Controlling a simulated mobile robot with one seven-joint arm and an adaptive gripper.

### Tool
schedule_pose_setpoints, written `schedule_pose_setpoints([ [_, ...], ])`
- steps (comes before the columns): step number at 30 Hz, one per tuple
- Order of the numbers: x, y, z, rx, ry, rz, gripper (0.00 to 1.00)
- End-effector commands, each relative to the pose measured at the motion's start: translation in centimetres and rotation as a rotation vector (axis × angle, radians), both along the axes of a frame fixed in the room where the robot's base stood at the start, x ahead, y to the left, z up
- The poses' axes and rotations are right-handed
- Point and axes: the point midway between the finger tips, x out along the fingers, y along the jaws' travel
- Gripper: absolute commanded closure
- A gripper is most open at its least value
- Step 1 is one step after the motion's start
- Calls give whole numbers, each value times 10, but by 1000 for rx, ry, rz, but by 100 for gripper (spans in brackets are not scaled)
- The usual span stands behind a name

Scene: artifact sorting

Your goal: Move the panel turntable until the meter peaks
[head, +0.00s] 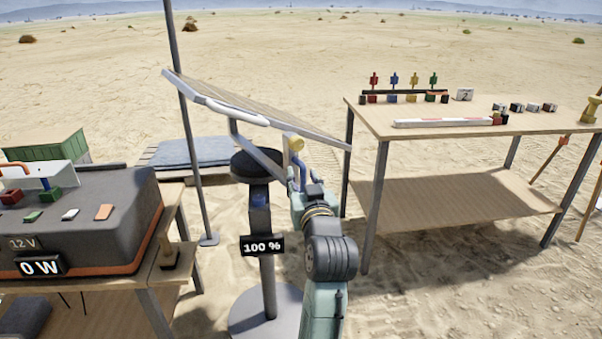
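The tilted panel (285,112) stands on a post with a dark round turntable (257,163), left of centre in the head view. A meter sign (262,246) on the post reads 100 %. A yellow round knob (295,144) shows below the panel's lower edge, right of the turntable. My gripper (297,177) is at this knob, just below it. My arm hides part of the gripper, so I cannot tell whether its fingers are closed or touching the knob.
A wooden table (440,125) with small coloured figures, blocks and a white bar stands at right. The bench (171,276) with the power box stands at left. A thin pole (190,140) rises beside the panel. A pallet with a blue-grey sheet (190,152) lies behind.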

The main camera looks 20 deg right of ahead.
Motion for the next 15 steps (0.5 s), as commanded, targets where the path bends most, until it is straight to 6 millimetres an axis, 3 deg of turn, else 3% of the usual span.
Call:
schedule_pose_setpoints([
  [6,-47,10,0,0,-1,-3,67],
  [15,-78,18,0,0,0,-2,67],
])
